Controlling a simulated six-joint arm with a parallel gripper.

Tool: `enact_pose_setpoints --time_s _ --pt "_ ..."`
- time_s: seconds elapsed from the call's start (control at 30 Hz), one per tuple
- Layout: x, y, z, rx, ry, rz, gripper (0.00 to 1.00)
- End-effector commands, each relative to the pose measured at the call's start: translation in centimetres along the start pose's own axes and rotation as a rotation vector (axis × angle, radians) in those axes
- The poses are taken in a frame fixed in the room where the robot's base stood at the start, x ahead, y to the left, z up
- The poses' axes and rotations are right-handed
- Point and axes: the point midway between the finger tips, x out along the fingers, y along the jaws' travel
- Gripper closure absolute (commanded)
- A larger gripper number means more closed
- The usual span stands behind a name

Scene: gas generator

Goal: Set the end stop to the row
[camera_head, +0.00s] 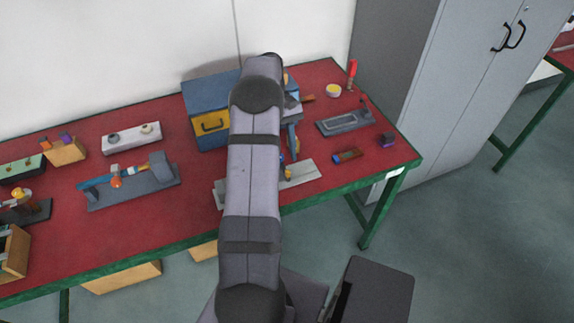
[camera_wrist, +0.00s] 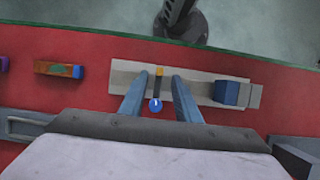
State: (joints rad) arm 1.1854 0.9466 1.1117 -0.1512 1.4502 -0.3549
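A long pale grey plate (camera_wrist: 210,82) lies near the table's front edge; part of it shows in the head view (camera_head: 303,171), the rest hidden behind my arm. In the wrist view, a blue block (camera_wrist: 231,93) sits on its right part. I cannot tell which part is the end stop. My gripper (camera_wrist: 159,78) is over the plate with its two blue fingers apart. Between them is a slim dark piece with a yellow end (camera_wrist: 158,71) and a round blue end (camera_wrist: 155,105). Gaps show on both sides of it. I see no clear row.
A small brown block with a blue end (camera_wrist: 59,69) lies beside the plate, also in the head view (camera_head: 347,156). A blue toolbox (camera_head: 205,97) stands behind my arm. A grey tray (camera_head: 345,122) and a dark purple block (camera_head: 387,140) are at the right.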

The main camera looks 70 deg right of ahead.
Motion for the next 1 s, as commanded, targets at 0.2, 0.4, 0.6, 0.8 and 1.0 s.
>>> enact_pose_setpoints --time_s 0.2,0.4,0.6,0.8,1.0 --pt "2.8 0.0 0.2 0.001 -0.003 -0.001 0.70" --pt "4.4 0.0 0.1 0.002 0.000 0.000 0.70" --pt "4.8 0.0 0.0 0.002 0.001 0.000 0.70" --pt "4.8 0.0 0.0 0.001 0.001 0.000 0.82" --pt "4.8 0.0 0.0 0.001 0.001 0.000 1.00"
